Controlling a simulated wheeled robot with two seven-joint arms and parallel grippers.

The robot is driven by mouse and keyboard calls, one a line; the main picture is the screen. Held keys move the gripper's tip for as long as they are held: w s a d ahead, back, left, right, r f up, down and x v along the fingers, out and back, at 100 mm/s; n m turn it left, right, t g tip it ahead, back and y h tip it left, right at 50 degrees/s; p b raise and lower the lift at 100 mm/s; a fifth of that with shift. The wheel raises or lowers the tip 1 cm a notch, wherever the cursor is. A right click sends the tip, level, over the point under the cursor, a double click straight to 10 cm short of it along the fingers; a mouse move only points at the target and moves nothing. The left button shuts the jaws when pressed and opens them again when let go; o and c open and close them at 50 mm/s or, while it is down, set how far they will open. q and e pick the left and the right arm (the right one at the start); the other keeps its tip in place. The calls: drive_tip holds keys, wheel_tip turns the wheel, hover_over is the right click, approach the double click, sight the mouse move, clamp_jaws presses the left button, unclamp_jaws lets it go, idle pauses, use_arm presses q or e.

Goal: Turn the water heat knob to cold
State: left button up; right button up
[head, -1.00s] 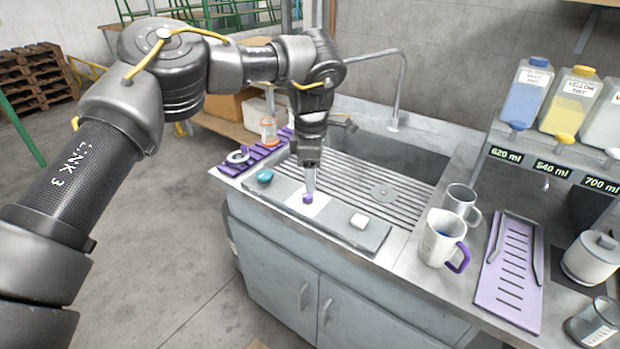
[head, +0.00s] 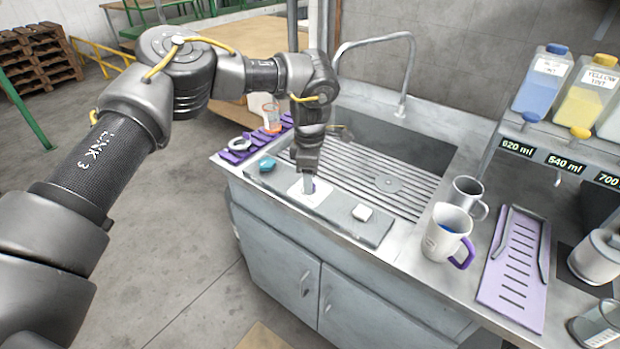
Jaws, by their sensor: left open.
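A small purple knob (head: 311,187) sits on a white square plate (head: 317,200) on the grey front ledge of the sink, and I take it to be the water heat knob. My left gripper (head: 308,183) points down at it with open fingers, right at the knob. The fingers hide most of the knob, so its pointing direction cannot be read, nor whether they touch it. A teal piece (head: 266,164) lies left of the plate, and a white block (head: 362,212) lies right of it. My right gripper is not in view.
The steel sink (head: 420,165) with its slatted rack and tall faucet (head: 408,75) is behind the ledge. A white mug (head: 446,232), a metal mug (head: 466,196) and a purple tray (head: 515,280) stand to the right. A purple rack (head: 240,152) is at the left.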

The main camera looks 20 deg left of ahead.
use_arm(q)
drive_tip(key=shift+f, duration=0.7)
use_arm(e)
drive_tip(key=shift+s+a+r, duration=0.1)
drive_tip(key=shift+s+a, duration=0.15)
use_arm(q)
drive_tip(key=c, duration=1)
